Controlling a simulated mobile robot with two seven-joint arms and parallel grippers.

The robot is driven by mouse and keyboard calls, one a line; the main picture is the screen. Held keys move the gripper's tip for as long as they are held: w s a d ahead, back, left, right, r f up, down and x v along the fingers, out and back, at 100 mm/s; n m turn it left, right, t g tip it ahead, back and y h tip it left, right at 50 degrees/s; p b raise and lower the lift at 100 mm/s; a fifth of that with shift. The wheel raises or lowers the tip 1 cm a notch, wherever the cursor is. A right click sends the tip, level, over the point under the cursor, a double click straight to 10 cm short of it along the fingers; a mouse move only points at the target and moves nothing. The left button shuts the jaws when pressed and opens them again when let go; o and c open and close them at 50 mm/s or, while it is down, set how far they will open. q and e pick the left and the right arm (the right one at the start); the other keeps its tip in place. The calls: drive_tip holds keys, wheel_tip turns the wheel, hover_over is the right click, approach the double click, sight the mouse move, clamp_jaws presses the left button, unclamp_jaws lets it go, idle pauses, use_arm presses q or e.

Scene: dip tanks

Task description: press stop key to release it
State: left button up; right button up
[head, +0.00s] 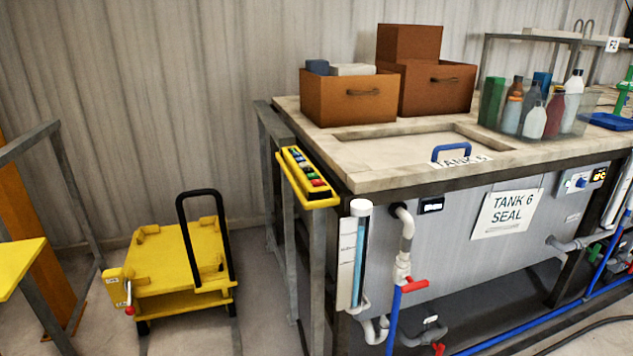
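A yellow control box (307,178) is mounted on the left end of the tank 6 frame, in the middle of the head view. Its face carries a row of small keys in several colours, among them green, blue and red ones. A red key (317,183) sits near the box's front end. The keys are too small to read labels, so I cannot tell which is the stop key or whether it is pressed in. Neither of my grippers is in view.
Tank 6 (465,245) has a lid with a blue handle (451,150). Brown boxes (350,99) and a clear bin of bottles (534,120) stand on top. A sight tube (354,255) and pipes stand in front. A yellow cart (165,260) is left; floor lies between.

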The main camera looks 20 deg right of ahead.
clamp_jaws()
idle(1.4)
